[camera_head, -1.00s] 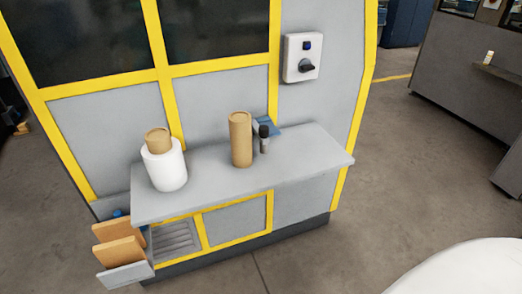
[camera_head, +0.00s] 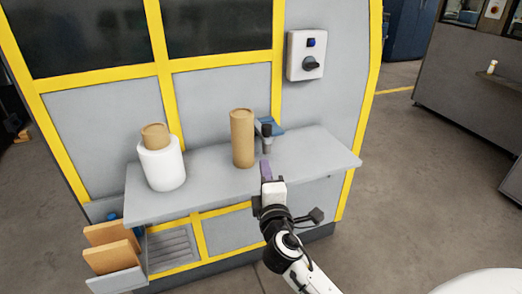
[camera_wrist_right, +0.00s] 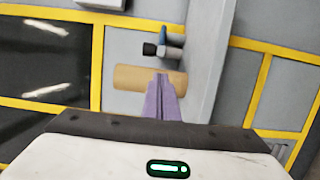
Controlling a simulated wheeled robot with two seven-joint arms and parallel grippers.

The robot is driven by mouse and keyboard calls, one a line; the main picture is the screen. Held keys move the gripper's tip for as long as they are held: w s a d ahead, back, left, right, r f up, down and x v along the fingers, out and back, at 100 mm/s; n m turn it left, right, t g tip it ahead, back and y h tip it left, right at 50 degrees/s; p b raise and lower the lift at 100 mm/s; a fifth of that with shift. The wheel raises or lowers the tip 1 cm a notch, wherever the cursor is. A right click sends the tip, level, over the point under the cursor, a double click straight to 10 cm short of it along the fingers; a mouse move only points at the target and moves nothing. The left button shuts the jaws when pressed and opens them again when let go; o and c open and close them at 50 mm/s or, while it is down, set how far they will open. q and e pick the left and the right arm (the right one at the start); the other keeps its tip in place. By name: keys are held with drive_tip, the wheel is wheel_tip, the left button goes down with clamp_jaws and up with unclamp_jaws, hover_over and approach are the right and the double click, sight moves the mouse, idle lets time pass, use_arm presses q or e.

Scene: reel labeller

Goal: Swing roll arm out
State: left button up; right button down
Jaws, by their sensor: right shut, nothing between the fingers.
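A blue bracket with a dark-tipped grey handle (camera_head: 266,133), which looks like the roll arm, sits against the machine at the back of the grey shelf. It also shows at the top of the right wrist view (camera_wrist_right: 168,46). A brown cardboard tube (camera_head: 242,140) stands upright just left of it. My right gripper (camera_head: 266,170) is over the shelf's front part, in front of the handle and apart from it. Its purple fingers (camera_wrist_right: 162,98) are together and empty; in the wrist view their tips overlap the tube. My left gripper is not in view.
A white roll on a brown core (camera_head: 162,167) stands at the left of the grey shelf (camera_head: 215,182). Brown boards (camera_head: 110,258) lean in a holder below left. A switch box (camera_head: 305,55) is on the machine wall. The shelf's right end is clear.

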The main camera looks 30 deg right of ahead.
sight(268, 130)
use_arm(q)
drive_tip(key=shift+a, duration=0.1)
use_arm(e)
drive_tip(key=x, duration=1)
